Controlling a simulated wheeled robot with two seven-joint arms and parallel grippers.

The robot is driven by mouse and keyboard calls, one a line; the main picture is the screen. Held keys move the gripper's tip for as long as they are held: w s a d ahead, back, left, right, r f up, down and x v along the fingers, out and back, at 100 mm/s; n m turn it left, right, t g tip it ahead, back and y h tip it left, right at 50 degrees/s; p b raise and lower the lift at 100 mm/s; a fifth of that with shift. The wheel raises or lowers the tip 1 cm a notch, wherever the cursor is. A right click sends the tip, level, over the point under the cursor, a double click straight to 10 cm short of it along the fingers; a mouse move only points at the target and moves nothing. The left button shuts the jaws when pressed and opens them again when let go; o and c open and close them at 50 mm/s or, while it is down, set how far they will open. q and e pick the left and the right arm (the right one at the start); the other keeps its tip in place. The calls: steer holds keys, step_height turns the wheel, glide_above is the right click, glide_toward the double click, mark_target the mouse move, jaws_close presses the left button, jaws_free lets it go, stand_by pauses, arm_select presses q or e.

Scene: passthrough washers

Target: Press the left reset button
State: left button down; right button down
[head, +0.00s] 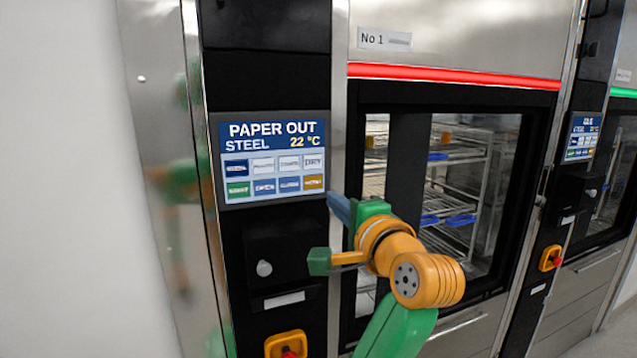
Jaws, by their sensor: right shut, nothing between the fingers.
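The left washer's touch screen (273,158) reads PAPER OUT, STEEL, 22 °C above two rows of small tiles. A green tile (238,189) is at the lower left of those rows; its lettering is too small to read surely. My right gripper (334,202) is shut and empty, its blue fingers pointing left at the lower right edge of the screen. I cannot tell whether the tip touches the panel. No tile is covered in this view. My left gripper is not in view.
Below the screen are a black printer box (285,252) and a red emergency knob on an orange plate (283,345). The glass door (500,190) marked No 1, under a red light strip (450,76), stands behind my right arm. A second washer's screen (583,137) is at right.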

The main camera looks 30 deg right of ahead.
mark_target(315, 183)
steer(key=p+x, duration=0.1)
steer(key=x, duration=0.3)
steer(key=p+x, duration=0.2)
steer(key=x, duration=0.1)
steer(key=shift+w+d+r, duration=0.15)
steer(key=shift+w+d, duration=0.15)
steer(key=shift+w, duration=0.4)
